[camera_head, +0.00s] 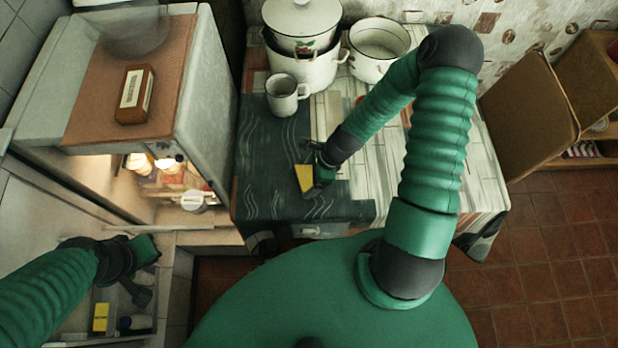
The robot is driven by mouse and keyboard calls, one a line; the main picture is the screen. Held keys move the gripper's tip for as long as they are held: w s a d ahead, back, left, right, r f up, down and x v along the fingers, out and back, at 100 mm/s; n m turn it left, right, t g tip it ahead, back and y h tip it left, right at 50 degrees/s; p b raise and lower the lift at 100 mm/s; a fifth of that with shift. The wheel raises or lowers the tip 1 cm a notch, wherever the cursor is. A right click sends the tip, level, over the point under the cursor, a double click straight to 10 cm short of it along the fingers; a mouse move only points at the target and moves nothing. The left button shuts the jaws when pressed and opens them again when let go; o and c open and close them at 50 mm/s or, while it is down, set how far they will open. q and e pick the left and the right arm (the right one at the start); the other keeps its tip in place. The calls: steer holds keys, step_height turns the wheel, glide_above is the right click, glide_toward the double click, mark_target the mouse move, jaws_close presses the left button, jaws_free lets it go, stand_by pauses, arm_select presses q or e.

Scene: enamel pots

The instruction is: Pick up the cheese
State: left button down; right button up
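The cheese, a yellow wedge (304,178), is at the dark cloth-covered part of the table. My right gripper (317,170) is right at the cheese, with its fingers on the right side of the wedge. Whether the fingers are closed on it, and whether it rests on the cloth or is lifted, I cannot tell. My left gripper (146,270) is at the lower left over the open fridge door shelves, its fingers apart and nothing seen between them.
The table (350,207) holds a white mug (284,97), stacked enamel pots (303,66) and another pot (379,50) at the back. The fridge (206,105) at left stands open and lit, with a box (134,95) on top. A chair (527,115) stands right.

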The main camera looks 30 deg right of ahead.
steer(key=shift+a+r, duration=0.1)
steer(key=shift+a, duration=0.3)
steer(key=c, duration=0.8)
